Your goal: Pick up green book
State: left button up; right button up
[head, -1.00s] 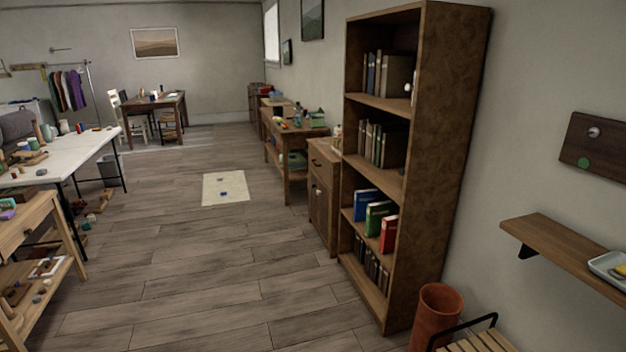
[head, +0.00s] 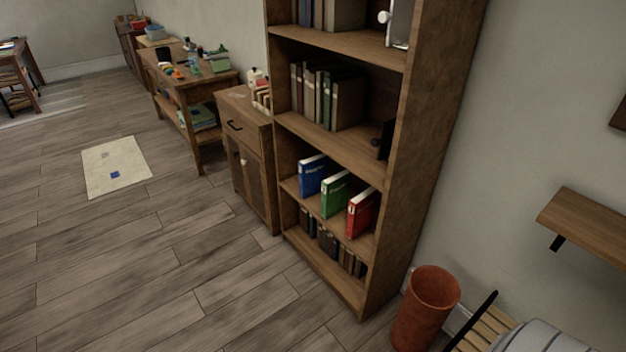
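The green book (head: 337,195) stands upright on a lower shelf of the tall wooden bookcase (head: 425,150). It sits between a blue book (head: 313,174) on its left and a red book (head: 361,213) on its right, with its spine facing out. Small gaps show between the three books. Neither of my grippers is in view.
A terracotta pot (head: 425,308) stands on the floor right of the bookcase, beside a slatted wooden seat (head: 487,335). A wooden cabinet (head: 247,160) adjoins the bookcase on the left. The wooden floor (head: 200,275) in front is clear. A wall shelf (head: 590,225) juts out at right.

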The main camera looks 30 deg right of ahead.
aim_at(335, 189)
jog(key=z, duration=0.15)
jog(key=i, duration=1.15)
jog(key=z, duration=1)
jog(key=i, duration=0.85)
jog(key=z, duration=0.9)
